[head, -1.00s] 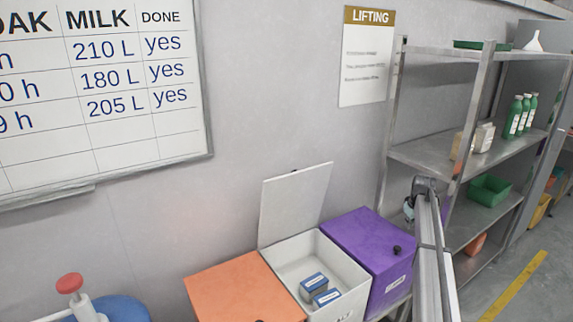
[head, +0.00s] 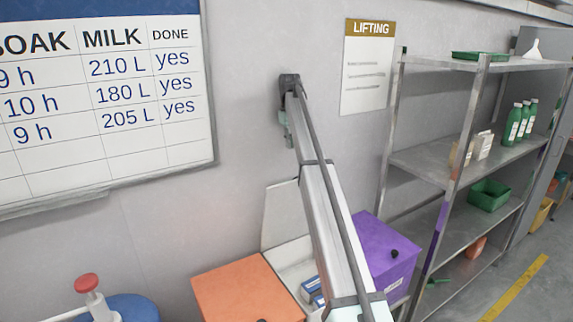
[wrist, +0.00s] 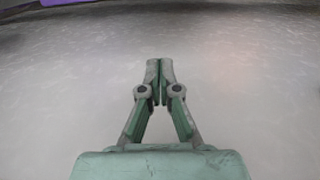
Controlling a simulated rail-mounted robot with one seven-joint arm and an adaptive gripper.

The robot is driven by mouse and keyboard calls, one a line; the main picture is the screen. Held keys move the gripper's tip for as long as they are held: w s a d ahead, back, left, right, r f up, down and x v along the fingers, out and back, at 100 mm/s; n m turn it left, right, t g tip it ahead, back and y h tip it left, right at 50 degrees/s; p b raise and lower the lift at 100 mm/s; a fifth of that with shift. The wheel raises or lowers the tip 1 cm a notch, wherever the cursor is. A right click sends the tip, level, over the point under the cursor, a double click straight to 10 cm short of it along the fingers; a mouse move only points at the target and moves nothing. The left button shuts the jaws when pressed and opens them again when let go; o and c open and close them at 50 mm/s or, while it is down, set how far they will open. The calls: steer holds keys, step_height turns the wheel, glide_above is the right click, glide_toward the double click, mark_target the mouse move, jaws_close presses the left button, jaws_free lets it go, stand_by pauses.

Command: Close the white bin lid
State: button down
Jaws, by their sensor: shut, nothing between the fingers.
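The white bin (head: 288,254) stands between an orange-lidded bin (head: 245,292) and a purple-lidded bin (head: 385,248). Its white lid (head: 279,214) is open, standing up at the back near the wall. Blue-and-white boxes (head: 309,288) lie inside the white bin. My arm passes in front and hides the right part of the lid and bin. In the wrist view my gripper (wrist: 160,68) is shut and empty, in front of a plain grey surface. I cannot make out its fingers in the head view.
A metal shelf rack (head: 440,160) stands to the right with bottles and a green bin. A whiteboard (head: 110,110) and a lifting sign (head: 367,68) are on the wall. A red-topped pump (head: 87,284) is at lower left. A purple strip (wrist: 95,2) edges the wrist view.

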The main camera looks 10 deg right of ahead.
steer(key=s+d+f, duration=0.1)
steer(key=s+f, duration=0.2)
steer(key=f, duration=0.8)
steer(key=shift+s+d, duration=0.4)
